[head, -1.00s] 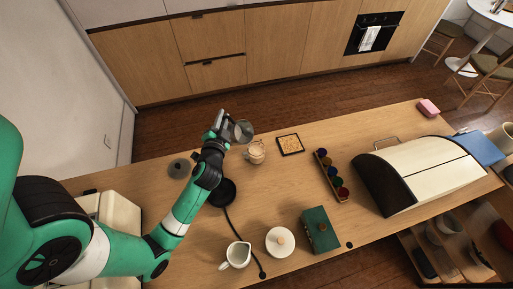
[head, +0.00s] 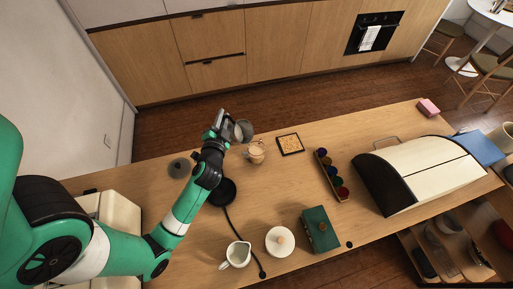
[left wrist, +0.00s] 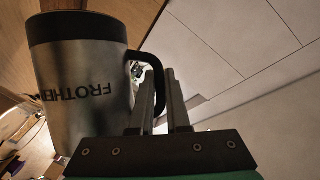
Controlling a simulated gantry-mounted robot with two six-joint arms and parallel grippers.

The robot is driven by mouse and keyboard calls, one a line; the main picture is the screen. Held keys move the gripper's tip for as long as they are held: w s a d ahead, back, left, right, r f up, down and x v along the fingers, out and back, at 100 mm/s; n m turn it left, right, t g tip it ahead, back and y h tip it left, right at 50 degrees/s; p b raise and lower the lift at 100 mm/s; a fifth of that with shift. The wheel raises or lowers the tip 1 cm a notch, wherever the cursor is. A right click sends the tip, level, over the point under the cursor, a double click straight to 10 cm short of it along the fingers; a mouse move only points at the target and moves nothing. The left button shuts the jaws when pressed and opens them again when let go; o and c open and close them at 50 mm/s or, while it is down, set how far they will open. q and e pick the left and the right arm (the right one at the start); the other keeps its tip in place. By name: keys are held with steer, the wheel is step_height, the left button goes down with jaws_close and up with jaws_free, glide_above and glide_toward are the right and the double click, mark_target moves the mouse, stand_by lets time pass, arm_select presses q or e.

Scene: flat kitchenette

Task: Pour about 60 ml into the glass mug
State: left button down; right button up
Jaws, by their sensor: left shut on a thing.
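A steel jug marked FROTHER, with a black rim and black handle, is in my left gripper (head: 221,122). The jug (head: 244,130) is tilted to the right in the head view, its mouth above the glass mug. In the left wrist view the jug (left wrist: 88,85) fills the left side, and the fingers (left wrist: 160,105) close on its handle (left wrist: 156,78). The glass mug (head: 256,155) stands on the counter just below the jug and holds something beige. Whether liquid is flowing is too small to tell. My right gripper is not in view.
A framed tile (head: 290,144) and a rack of coloured pots (head: 331,175) stand right of the mug. A round black base (head: 222,192) with a cord, a white pitcher (head: 237,255), a lidded pot (head: 280,242) and a green box (head: 321,230) are nearer.

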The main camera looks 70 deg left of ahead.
arm_select(q)
steer(key=shift+r, duration=0.1)
stand_by(0.3)
steer(key=shift+s+a+r+n+p, duration=0.15)
steer(key=shift+n+p, duration=0.15)
steer(key=shift+p, duration=0.3)
steer(key=s+a+f+n+t+h+p, duration=0.1)
steer(key=s+a+f+n+h+p, duration=0.2)
steer(key=f, duration=0.6)
steer(key=s+a+n+h, duration=0.1)
steer(key=a+n, duration=0.1)
steer(key=n, duration=0.1)
steer(key=shift+a+n+h+p, duration=0.25)
steer(key=shift+n+h+p, duration=0.05)
